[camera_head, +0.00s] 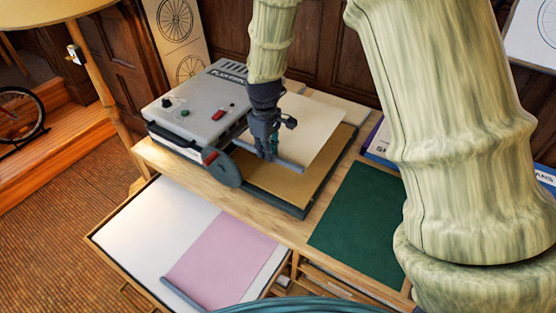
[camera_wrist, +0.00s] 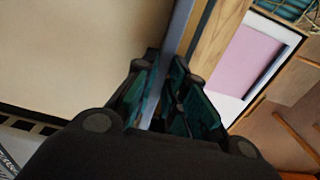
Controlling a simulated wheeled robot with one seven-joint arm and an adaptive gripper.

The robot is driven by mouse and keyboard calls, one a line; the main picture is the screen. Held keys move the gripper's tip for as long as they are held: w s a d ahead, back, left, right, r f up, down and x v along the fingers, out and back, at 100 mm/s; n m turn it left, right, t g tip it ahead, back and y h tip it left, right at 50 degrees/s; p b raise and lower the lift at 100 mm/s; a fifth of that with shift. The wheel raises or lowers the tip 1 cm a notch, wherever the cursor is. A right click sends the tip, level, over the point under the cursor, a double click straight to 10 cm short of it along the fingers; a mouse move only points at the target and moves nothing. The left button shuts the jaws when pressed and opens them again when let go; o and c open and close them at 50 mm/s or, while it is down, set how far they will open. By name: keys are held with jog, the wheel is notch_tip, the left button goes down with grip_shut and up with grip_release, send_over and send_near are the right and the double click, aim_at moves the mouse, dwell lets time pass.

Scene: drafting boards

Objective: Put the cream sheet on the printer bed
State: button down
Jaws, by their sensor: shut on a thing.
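The cream sheet (camera_head: 306,122) lies over the tan printer bed (camera_head: 268,183), covering its back part and leaving a front strip of the bed bare. A grey strip (camera_head: 282,163) runs along the sheet's front edge. My gripper (camera_head: 268,155) is shut on that strip, near its left part. In the wrist view the fingers (camera_wrist: 168,105) close around the grey strip, with the cream sheet (camera_wrist: 70,55) spread to the left. I cannot tell whether the sheet touches the bed everywhere.
The grey printer body (camera_head: 205,105) with a dark wheel (camera_head: 223,169) stands left of the bed. A green mat (camera_head: 360,222) lies to the right. A pink sheet (camera_head: 222,258) lies on a white board (camera_head: 150,228) in front. Blue and purple boxes (camera_head: 380,145) are at the back right.

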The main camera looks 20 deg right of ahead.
aim_at(268, 176)
jog(key=f, duration=0.4)
jog(key=shift+w+p, duration=0.2)
jog(key=shift+p, duration=0.1)
jog(key=shift+s+f, duration=0.15)
jog(key=shift+f, duration=0.25)
jog(key=shift+f+p, duration=0.55)
jog(key=shift+f, duration=1.45)
jog(key=c, duration=1.5)
grip_release()
jog(key=shift+o, duration=0.2)
jog(key=shift+r, duration=0.1)
jog(key=shift+r+b, duration=1.35)
jog(key=shift+r, duration=4.6)
